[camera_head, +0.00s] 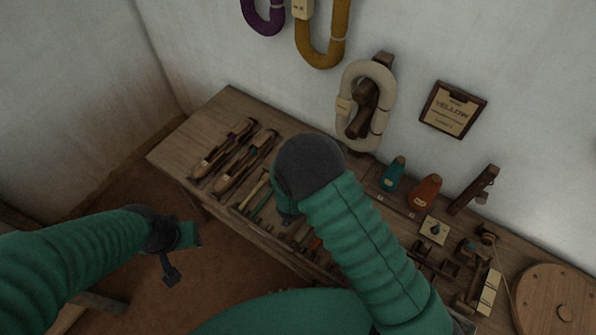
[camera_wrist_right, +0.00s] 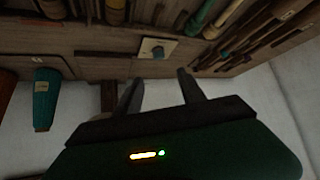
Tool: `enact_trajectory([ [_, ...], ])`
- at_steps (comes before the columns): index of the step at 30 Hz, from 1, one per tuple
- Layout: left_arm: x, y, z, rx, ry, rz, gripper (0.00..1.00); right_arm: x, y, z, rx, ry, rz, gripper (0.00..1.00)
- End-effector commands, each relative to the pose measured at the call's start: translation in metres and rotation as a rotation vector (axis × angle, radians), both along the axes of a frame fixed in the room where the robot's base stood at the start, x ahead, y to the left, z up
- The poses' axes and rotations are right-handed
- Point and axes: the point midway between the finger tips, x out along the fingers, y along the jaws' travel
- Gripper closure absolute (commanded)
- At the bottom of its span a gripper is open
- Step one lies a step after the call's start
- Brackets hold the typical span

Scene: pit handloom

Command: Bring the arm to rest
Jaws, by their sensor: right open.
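My right arm (camera_head: 360,235) reaches up over the wooden bench (camera_head: 222,110) in the head view, its dark rounded joint above the bench's middle. Its gripper is hidden there behind the arm. In the right wrist view the right gripper (camera_wrist_right: 160,92) shows two dark fingers spread apart with nothing between them. The bench top (camera_wrist_right: 85,38) lies beyond the fingertips. My left gripper (camera_head: 171,268) hangs over the brown floor, left of the bench's front edge. It is small and dark, and its jaw opening is unclear.
Shuttle-like wooden tools (camera_head: 222,150) lie on the bench's left part. A teal cone (camera_head: 393,174), an orange cone (camera_head: 425,192) and a wooden disc (camera_head: 556,300) stand to the right. A cream yarn hank (camera_head: 349,82) and a YELLOW board (camera_head: 453,110) hang on the wall.

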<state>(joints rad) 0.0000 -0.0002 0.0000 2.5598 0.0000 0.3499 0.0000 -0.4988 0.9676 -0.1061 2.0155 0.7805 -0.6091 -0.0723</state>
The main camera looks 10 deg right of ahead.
Motion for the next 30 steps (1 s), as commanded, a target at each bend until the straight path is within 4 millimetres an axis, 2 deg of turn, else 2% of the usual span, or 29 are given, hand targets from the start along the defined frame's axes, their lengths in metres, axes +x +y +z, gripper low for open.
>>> enact_trajectory([
  [1, 0.000, 0.000, 0.014, 0.000, 0.000, 0.000, 0.64, -0.007, 0.003, 0.014, 0.001, 0.002, 0.001, 0.53],
  [4, 0.000, 0.000, 0.020, 0.000, 0.000, 0.000, 0.64, -0.015, 0.005, 0.019, 0.001, 0.001, 0.001, 0.53],
  [19, 0.000, 0.000, 0.019, 0.000, 0.001, 0.000, 0.64, -0.019, 0.006, 0.019, 0.001, 0.000, -0.001, 0.53],
  [22, 0.000, 0.000, 0.019, 0.000, 0.001, 0.000, 0.64, -0.019, 0.005, 0.025, 0.014, 0.011, 0.004, 0.53],
  [26, 0.000, 0.000, 0.020, 0.000, 0.001, 0.000, 0.64, -0.027, 0.001, 0.056, 0.088, 0.089, 0.044, 0.53],
  [29, 0.000, 0.000, 0.019, 0.000, 0.001, 0.000, 0.64, -0.051, -0.010, 0.093, 0.148, 0.191, 0.108, 0.53],
  [30, 0.000, 0.000, 0.019, 0.000, 0.001, 0.000, 0.64, -0.066, -0.017, 0.107, 0.161, 0.235, 0.136, 0.53],
])
